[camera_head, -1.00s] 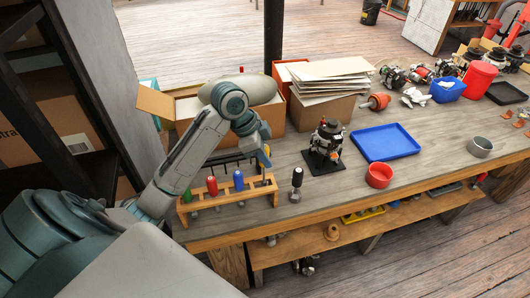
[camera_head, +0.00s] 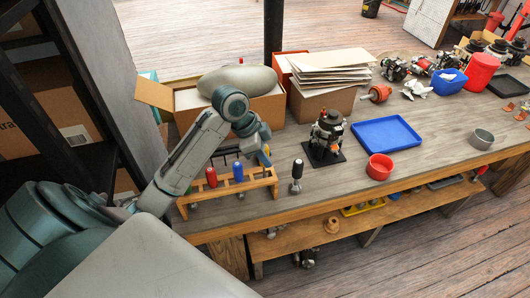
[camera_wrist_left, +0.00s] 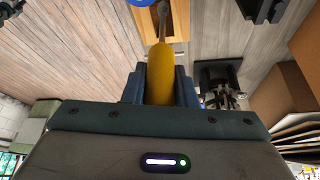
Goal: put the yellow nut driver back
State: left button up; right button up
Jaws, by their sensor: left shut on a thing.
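My left gripper (camera_head: 264,158) is at the right end of the wooden tool rack (camera_head: 257,183). In the left wrist view it is shut on the yellow nut driver (camera_wrist_left: 161,72), with the blue fingers on both sides of the handle. The driver's metal shank points away from the gripper toward the wood of the rack (camera_wrist_left: 180,24). I cannot tell whether its tip is inside the rack. A red-handled driver (camera_head: 211,176) and a blue-handled driver (camera_head: 238,171) stand upright in the rack, left of the gripper. My right gripper is not in view.
A black-handled tool (camera_head: 297,172) stands upright right of the rack. An open cardboard box (camera_head: 188,110) stands behind my arm.

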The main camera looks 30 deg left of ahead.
pick_arm(q)
jog(key=shift+f+b, duration=0.45)
jog(key=shift+f, duration=1.35)
jog(key=shift+f, duration=0.45)
jog(key=o, duration=1.1)
jog(key=shift+c, duration=0.2)
jog(key=shift+r, duration=0.1)
